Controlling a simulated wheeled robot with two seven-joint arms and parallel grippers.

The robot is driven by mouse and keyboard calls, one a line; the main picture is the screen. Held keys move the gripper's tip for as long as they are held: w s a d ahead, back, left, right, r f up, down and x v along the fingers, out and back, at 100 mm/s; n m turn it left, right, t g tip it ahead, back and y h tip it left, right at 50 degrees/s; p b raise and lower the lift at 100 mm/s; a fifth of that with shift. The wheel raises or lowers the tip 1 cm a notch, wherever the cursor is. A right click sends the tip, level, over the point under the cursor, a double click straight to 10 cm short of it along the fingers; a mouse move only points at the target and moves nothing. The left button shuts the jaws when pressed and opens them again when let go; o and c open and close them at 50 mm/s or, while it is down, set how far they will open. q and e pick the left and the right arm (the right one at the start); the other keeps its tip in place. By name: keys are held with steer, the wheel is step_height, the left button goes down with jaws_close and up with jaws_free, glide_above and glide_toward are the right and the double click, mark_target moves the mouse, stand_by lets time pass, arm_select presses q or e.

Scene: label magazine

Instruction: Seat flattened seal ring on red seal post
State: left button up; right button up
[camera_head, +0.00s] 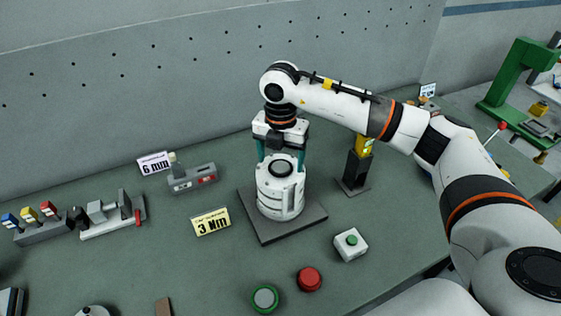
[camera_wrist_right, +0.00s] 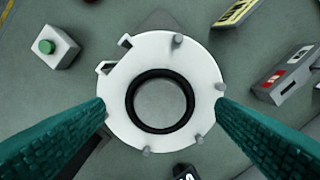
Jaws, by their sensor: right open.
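My right gripper (camera_head: 281,160) is open above the white cylindrical housing (camera_head: 281,192). In the right wrist view, its teal fingers (camera_wrist_right: 160,110) stand at either side of the housing's round white top (camera_wrist_right: 160,54), with nothing held between them. A black ring (camera_wrist_right: 160,129) lies around the grey middle of that top; I cannot tell whether it is the flattened seal ring. No red post is clearly identifiable. A round red piece (camera_head: 309,278) sits near the table's front, and a small red-topped piece (camera_head: 48,208) stands at the left. My left gripper is not in view.
The housing stands on a dark square plate (camera_head: 262,229). Near it are a white box with a green button (camera_head: 350,244), a "3 Nm" card (camera_head: 211,221), a grey device (camera_head: 193,179) and a dark stand (camera_head: 354,180).

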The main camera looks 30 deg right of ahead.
steer(key=shift+f, duration=0.4)
steer(key=shift+f+b, duration=0.25)
steer(key=shift+b, duration=0.05)
stand_by(0.4)
steer(key=c, duration=1.1)
